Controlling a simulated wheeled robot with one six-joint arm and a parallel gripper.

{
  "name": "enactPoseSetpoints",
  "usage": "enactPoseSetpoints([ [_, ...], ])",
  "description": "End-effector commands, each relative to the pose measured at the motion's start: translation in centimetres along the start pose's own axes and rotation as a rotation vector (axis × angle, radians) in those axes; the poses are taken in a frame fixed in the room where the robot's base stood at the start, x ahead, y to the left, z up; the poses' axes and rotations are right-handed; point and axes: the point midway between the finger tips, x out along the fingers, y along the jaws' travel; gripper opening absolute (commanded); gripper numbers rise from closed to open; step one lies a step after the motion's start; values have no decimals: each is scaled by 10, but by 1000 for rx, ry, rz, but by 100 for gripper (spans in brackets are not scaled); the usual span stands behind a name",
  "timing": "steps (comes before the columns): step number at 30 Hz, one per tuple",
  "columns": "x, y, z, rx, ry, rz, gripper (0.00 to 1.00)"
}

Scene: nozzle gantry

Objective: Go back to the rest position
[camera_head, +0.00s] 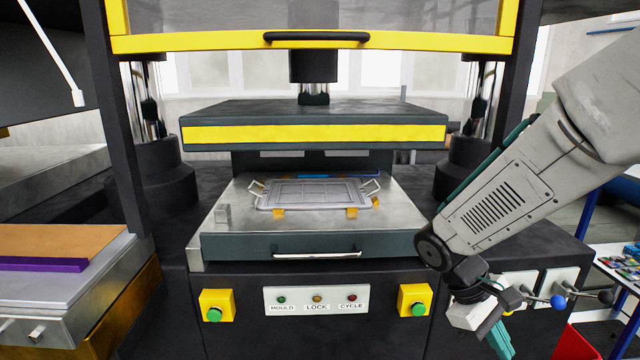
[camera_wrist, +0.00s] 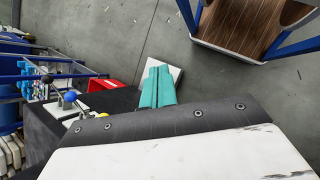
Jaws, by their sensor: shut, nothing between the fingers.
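My gripper (camera_head: 500,345) hangs at the lower right of the head view, at the end of my grey arm, beside the press's right front corner. Its teal fingers point down and partly leave the bottom edge of the picture. In the wrist view my gripper (camera_wrist: 157,84) shows its two teal fingers side by side, shut and empty, above the grey floor. The fingers seem apart from everything around them.
The press holds a grey mould plate (camera_head: 315,194) on its metal drawer (camera_head: 400,220), below a raised yellow-striped platen (camera_head: 315,135). Levers with a blue knob (camera_head: 558,302) and a black knob (camera_head: 605,297) stand near my gripper. A wood-topped table (camera_wrist: 245,22) and red bin (camera_wrist: 98,88) stand nearby.

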Motion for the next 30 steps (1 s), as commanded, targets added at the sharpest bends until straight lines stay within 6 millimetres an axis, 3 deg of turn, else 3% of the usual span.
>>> enactPoseSetpoints([
  [1,-8,-6,16,55,40,-40,0],
  [6,-28,-32,59,221,161,-182,0],
  [15,-56,-72,120,436,403,-377,0],
  [22,-68,-81,150,513,556,-402,0],
  [30,-73,-78,159,542,604,-391,0],
])
